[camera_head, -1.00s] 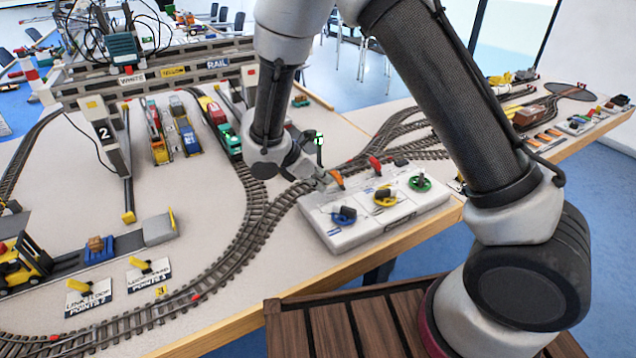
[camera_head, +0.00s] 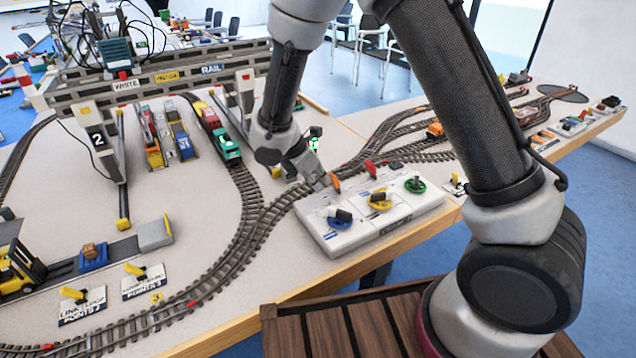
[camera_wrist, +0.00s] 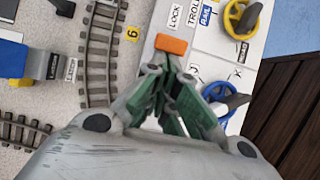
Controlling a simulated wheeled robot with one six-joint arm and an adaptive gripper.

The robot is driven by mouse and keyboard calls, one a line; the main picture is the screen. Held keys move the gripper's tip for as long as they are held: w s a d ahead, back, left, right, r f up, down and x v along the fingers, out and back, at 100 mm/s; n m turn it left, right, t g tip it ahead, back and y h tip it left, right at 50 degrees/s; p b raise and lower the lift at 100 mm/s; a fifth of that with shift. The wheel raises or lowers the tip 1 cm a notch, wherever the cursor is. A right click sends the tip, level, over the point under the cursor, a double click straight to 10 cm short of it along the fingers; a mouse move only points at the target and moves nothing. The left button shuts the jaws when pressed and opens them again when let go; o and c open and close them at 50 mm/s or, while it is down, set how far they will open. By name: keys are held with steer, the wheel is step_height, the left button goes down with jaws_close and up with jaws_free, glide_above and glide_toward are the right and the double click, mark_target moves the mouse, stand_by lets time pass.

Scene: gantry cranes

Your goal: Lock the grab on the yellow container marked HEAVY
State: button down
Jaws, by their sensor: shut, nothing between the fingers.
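The control panel (camera_head: 395,222) is a white box at the table's front edge, with blue, yellow and green handwheels. An orange lever (camera_head: 335,183) stands at its left rear. In the wrist view the orange lever (camera_wrist: 172,44) sits beside the word LOCK. My gripper (camera_head: 323,183) is shut and empty, its fingertips (camera_wrist: 170,68) right at the lever; whether they touch it I cannot tell. A yellow-orange container (camera_head: 153,157) stands among the wagons under the gantry crane (camera_head: 185,76). No HEAVY marking is readable, and I cannot make out the grab.
A red lever (camera_head: 370,168) stands right of the orange one. The blue handwheel (camera_wrist: 218,98) is close to my fingers. Curved track (camera_head: 262,225) runs left of the panel. A yellow forklift (camera_head: 20,270) and two yellow point levers (camera_head: 135,270) are at front left.

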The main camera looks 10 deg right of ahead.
mark_target(332, 175)
steer(key=d+r+y, duration=0.1)
steer(key=w+d+g+y, duration=0.1)
steer(key=y, duration=0.1)
steer(key=shift+d+r, duration=0.2)
steer(key=shift+r, duration=0.2)
steer(key=shift+w+d+r+y, duration=0.15)
steer(key=shift+d+y, duration=0.25)
steer(key=shift+d, duration=0.1)
steer(key=shift+r, duration=0.8)
